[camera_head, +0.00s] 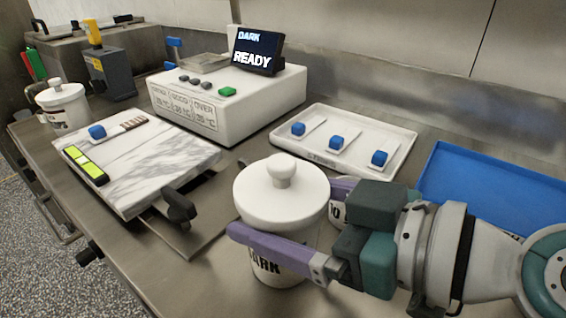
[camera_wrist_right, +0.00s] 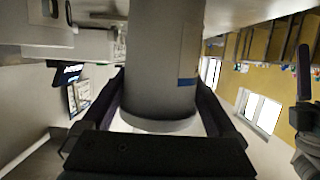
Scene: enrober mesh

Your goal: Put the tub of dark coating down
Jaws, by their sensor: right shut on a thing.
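The tub of dark coating is a white lidded tub (camera_head: 282,205) with a round knob on its lid and dark lettering ending in "ARK" on its side. It stands upright at the front middle of the head view. My right gripper (camera_head: 285,225) comes in from the right and is shut on the tub, with a purple finger on either side below the lid. The tub also fills the middle of the right wrist view (camera_wrist_right: 160,60), between the fingers. I cannot tell whether its base touches the steel counter.
A white machine (camera_head: 225,105) with a "DARK READY" screen (camera_head: 257,50) stands behind. A marble slab (camera_head: 130,165) is at left, a white tray (camera_head: 395,170) with blue-knobbed pieces behind right, a blue tray (camera_head: 490,195) at right. Another white tub (camera_head: 62,108) stands far left.

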